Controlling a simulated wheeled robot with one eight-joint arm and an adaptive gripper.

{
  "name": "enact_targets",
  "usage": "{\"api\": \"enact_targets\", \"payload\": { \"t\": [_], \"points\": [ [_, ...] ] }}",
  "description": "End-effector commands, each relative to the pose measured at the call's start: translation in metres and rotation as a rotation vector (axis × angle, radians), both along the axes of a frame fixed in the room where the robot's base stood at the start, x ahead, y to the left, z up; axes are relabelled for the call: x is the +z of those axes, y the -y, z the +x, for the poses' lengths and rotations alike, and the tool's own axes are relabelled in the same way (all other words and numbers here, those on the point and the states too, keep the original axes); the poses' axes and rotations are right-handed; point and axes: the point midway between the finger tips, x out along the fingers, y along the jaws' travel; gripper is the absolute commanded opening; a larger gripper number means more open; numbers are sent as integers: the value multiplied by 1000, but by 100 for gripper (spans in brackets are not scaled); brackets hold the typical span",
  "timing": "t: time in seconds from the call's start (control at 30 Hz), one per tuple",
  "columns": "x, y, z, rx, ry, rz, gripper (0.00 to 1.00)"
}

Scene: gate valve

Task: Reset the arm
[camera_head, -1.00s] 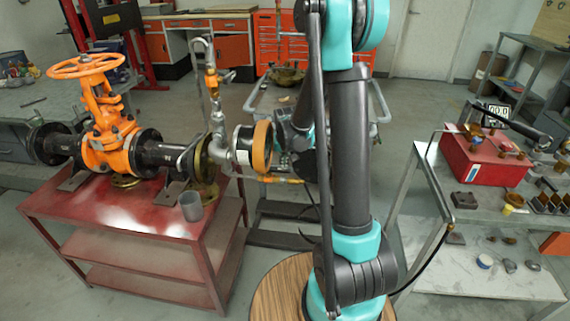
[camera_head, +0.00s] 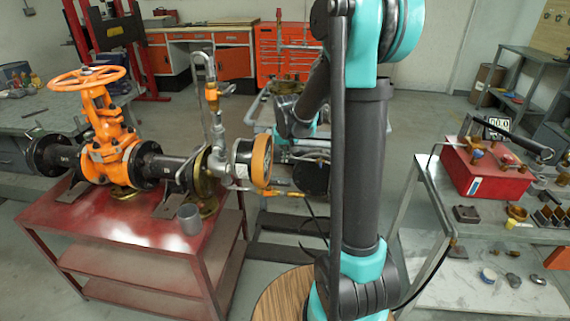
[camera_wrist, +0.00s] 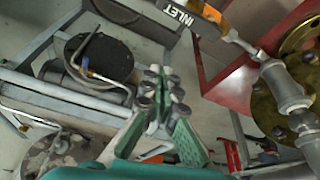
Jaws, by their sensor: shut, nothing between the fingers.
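My gripper (camera_wrist: 160,85) shows in the wrist view with its green fingers together and nothing between them. It hangs in free air above the floor and touches nothing that I can see. In the head view my arm stands upright right of centre, and the gripper itself cannot be made out clearly. The orange gate valve (camera_head: 107,145), with its handwheel (camera_head: 87,78) on top, sits in a dark pipe on the red table to the left of my arm.
A grey cart (camera_wrist: 70,90) lies left of my gripper in the wrist view. A workbench with a red box (camera_head: 487,168) stands right. Floor between is partly open.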

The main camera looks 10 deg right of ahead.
Motion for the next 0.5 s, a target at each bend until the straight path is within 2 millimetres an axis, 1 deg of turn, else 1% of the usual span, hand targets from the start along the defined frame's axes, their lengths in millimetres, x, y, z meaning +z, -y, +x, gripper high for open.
{"api": "enact_targets", "payload": {
  "t": [0.1, 0.27, 0.37, 0.47, 0.5],
  "points": [
    [11, -1, -4, 0, 0, 0, 0],
    [18, 0, -10, 0, 1, 0, 0],
    [20, 5, -28, 2, 2, 0, 0],
    [21, 13, -61, 6, 6, 2, 0],
    [20, 17, -77, 8, 8, 2, 0]
  ]
}}
